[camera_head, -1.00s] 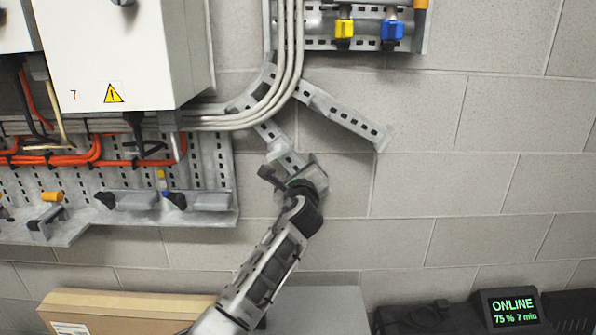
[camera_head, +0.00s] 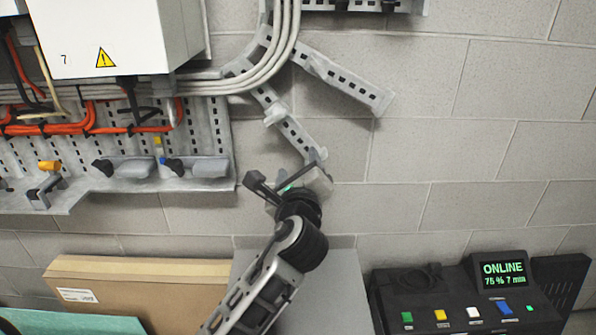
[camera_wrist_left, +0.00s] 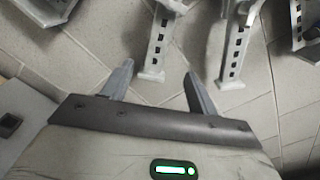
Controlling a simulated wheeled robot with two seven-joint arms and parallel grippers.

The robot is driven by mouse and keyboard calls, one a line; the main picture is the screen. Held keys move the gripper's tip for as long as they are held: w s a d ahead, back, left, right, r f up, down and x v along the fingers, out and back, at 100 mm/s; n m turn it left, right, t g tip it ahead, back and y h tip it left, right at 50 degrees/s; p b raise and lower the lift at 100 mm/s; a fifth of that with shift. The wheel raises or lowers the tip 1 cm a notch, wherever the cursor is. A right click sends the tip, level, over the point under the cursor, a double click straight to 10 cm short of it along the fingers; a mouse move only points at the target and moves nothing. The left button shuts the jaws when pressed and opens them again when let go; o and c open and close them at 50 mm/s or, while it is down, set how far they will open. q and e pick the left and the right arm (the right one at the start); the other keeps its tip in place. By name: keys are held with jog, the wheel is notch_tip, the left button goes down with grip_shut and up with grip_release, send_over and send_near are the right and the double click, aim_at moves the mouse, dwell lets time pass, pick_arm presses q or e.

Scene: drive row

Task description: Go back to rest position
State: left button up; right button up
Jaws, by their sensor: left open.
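My left gripper (camera_head: 288,178) is in front of the grey block wall, just below the slanted perforated metal strip (camera_head: 285,122). Its two fingers are spread apart, and nothing shows between them. In the left wrist view the gripper (camera_wrist_left: 157,74) is open and empty, with perforated metal brackets (camera_wrist_left: 237,45) beyond the fingertips. From the head view I cannot tell how far the gripper is from the strip behind it. My right gripper is in neither view.
A white electrical cabinet (camera_head: 110,35) and a perforated rail panel (camera_head: 215,130) with orange cables are at left. A cardboard box (camera_head: 165,290) lies below. A black console (camera_head: 470,295) with a lit screen stands at lower right. The wall at right is bare.

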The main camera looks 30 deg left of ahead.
pick_arm(q)
jog(key=shift+s+d, duration=0.3)
jog(key=shift+s, duration=0.35)
jog(key=s+d+f+n+g+h, duration=0.25)
jog(key=s+f+n+h, duration=0.2)
jog(key=f, duration=0.45)
jog(key=s+d+f+n+g+h, duration=0.1)
jog(key=s+d+f+n+h, duration=0.3)
jog(key=f, duration=0.5)
jog(key=s+d+f+n+g+h, duration=0.1)
jog(key=s+d+f+n, duration=0.1)
jog(key=s+n, duration=0.4)
jog(key=s+d+f+n+h, duration=0.1)
jog(key=s+f+n+h, duration=0.1)
jog(key=s+f+n, duration=0.3)
jog(key=s+n, duration=0.1)
jog(key=s, duration=0.2)
jog(key=shift+d+g, duration=0.35)
jog(key=shift+f, duration=0.15)
jog(key=shift+c, duration=0.3)
